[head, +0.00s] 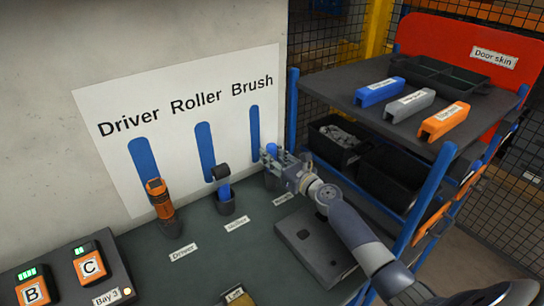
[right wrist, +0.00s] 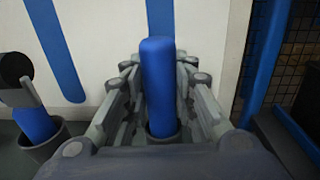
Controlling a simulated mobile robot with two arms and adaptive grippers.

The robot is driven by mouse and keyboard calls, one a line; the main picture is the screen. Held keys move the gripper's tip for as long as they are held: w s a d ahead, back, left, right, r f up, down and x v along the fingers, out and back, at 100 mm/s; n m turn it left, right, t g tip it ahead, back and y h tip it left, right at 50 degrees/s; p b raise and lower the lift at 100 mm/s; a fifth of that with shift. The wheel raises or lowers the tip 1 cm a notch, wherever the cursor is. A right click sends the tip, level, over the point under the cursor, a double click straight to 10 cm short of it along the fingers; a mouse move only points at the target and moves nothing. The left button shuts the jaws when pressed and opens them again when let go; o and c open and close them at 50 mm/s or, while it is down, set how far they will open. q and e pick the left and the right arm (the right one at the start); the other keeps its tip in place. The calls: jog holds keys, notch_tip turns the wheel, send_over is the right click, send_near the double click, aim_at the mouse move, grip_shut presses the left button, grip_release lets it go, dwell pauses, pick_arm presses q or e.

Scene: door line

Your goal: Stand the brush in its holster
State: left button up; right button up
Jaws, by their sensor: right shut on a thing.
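The brush shows as an upright blue handle (right wrist: 160,85) in the right wrist view, and its top (head: 271,149) shows in the head view. My right gripper (head: 272,163) is shut on it, with a finger on each side of the handle. The grey Brush holster (head: 271,183) is directly below the gripper in the head view. In the right wrist view the handle's lower end is within the holster's dark rim (right wrist: 163,138); how deep it sits is hidden by the gripper. My left gripper is out of view.
The roller (head: 223,189) and orange driver (head: 159,198) stand in holsters to the left. A grey flat box (head: 314,243) lies in front on the bench. A blue-post shelf (head: 345,92) with bins stands close at the right. The white labelled board (head: 175,80) is behind.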

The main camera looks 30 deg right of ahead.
jog(key=shift+f, duration=0.35)
jog(key=o, duration=1.1)
jog(key=shift+o, duration=0.2)
jog(key=shift+s, duration=0.15)
jog(key=s+d, duration=0.2)
jog(key=s, duration=0.9)
jog(key=shift+s+d, duration=0.15)
jog(key=shift+s, duration=0.1)
